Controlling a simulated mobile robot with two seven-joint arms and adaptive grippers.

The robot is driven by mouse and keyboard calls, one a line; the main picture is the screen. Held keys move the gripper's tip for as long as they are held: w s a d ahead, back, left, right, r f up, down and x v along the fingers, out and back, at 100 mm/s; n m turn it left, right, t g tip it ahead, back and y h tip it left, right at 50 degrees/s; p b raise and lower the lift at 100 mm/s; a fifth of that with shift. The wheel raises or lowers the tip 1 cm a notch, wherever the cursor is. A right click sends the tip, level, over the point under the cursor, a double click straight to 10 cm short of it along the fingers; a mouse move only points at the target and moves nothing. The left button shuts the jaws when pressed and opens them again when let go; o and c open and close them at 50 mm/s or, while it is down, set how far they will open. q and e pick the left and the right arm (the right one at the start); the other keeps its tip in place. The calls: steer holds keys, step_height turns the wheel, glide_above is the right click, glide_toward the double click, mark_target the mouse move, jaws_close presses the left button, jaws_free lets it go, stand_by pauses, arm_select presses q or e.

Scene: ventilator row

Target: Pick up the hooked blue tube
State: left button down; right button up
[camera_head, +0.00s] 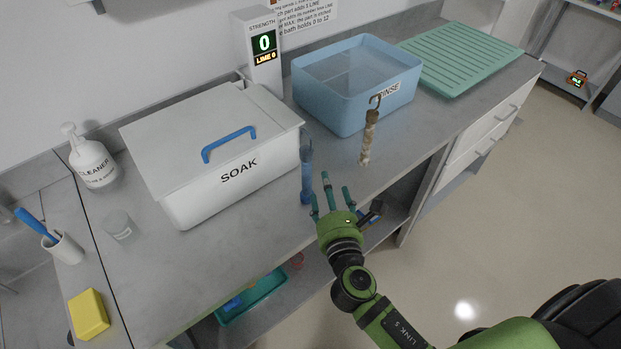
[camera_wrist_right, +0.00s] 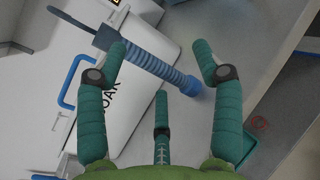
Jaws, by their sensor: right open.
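The blue ribbed tube (camera_head: 307,178) stands upright on the grey counter, close to the right end of the white SOAK box. In the right wrist view the tube (camera_wrist_right: 150,62) runs diagonally beyond my fingers, with a dark piece crossing it near its upper part; I cannot make out a hook shape clearly. My right gripper (camera_head: 334,194) is open and empty, at the counter's front edge just in front and right of the tube. In the wrist view the tube passes between the spread fingers of my gripper (camera_wrist_right: 160,60), apparently not gripped. My left gripper is not in view.
A stained brown-white tube (camera_head: 368,140) with a dark hook stands to the right, before the blue RINSE bin (camera_head: 335,110). The SOAK box (camera_head: 230,180) with its blue handle is close on the left. A green ribbed drainer (camera_head: 460,58) lies at the back right.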

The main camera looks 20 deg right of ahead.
mark_target(304, 173)
steer(key=a+n, duration=0.1)
steer(key=w+a+n+y, duration=0.1)
steer(key=n, duration=0.1)
steer(key=a+n+t+y, duration=0.1)
steer(key=n, duration=0.1)
steer(key=shift+w+a+r, duration=0.2)
steer(key=shift+w+r, duration=0.1)
steer(key=shift+r, duration=0.05)
steer(key=w, duration=0.3)
steer(key=w+p, duration=0.1)
steer(key=w, duration=0.2)
steer(key=shift+w+d+f, duration=0.1)
steer(key=shift+f, duration=0.1)
steer(key=shift+w+d+f, duration=0.1)
steer(key=shift+w, duration=0.15)
jaws_close()
